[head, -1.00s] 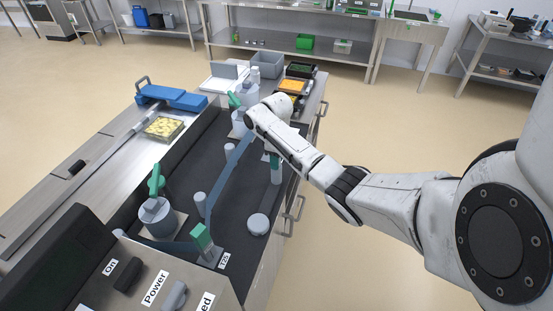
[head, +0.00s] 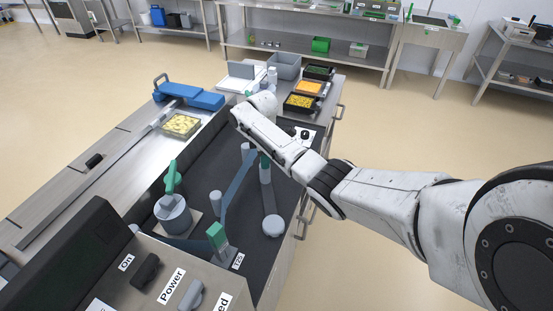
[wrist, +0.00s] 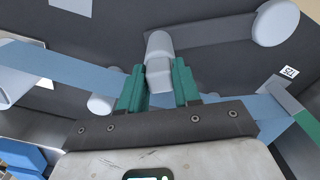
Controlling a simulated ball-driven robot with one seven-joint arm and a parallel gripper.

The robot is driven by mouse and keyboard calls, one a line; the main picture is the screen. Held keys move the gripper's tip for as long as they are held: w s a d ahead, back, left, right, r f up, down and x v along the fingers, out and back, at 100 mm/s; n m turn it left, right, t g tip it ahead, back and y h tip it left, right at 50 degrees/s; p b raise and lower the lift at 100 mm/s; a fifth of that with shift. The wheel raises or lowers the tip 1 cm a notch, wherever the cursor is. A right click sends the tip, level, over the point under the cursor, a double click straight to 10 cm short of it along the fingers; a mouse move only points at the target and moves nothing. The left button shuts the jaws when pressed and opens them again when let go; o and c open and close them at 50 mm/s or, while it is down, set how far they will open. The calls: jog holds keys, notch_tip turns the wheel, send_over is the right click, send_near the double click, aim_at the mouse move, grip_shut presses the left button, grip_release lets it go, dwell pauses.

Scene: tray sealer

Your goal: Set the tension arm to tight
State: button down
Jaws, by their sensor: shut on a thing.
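The tension arm is a dark grey bar (wrist: 215,31) with a light grey upright post (wrist: 159,62) at one end and a pale round disc (wrist: 277,22) at the other. In the head view the disc (head: 273,225) lies on the dark deck, and the post (head: 265,174) stands behind it, slightly left. My gripper (wrist: 159,88) has its green fingers on either side of the post and is shut on it. In the head view my arm mostly hides the gripper (head: 264,160). No tight mark is readable.
A blue film band (head: 235,185) runs beside the post, past a green-topped block (head: 217,236). A grey canister with a green handle (head: 173,212) stands left. The control panel (head: 180,280) is in front. A filled tray (head: 182,125) lies on the left rail.

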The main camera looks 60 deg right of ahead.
jog(key=w+a+n+p, duration=0.1)
jog(key=w+a+n, duration=0.6)
jog(key=a, duration=0.4)
jog(key=shift+w+a+n+p, duration=0.2)
jog(key=shift+w+n+p, duration=0.15)
jog(key=shift+n, duration=0.35)
jog(key=c, duration=0.9)
grip_release()
jog(key=shift+a, duration=0.1)
notch_tip(320, 180, up, 11)
jog(key=shift+f+b, duration=0.1)
jog(key=shift+b, duration=0.2)
jog(key=shift+f, duration=0.1)
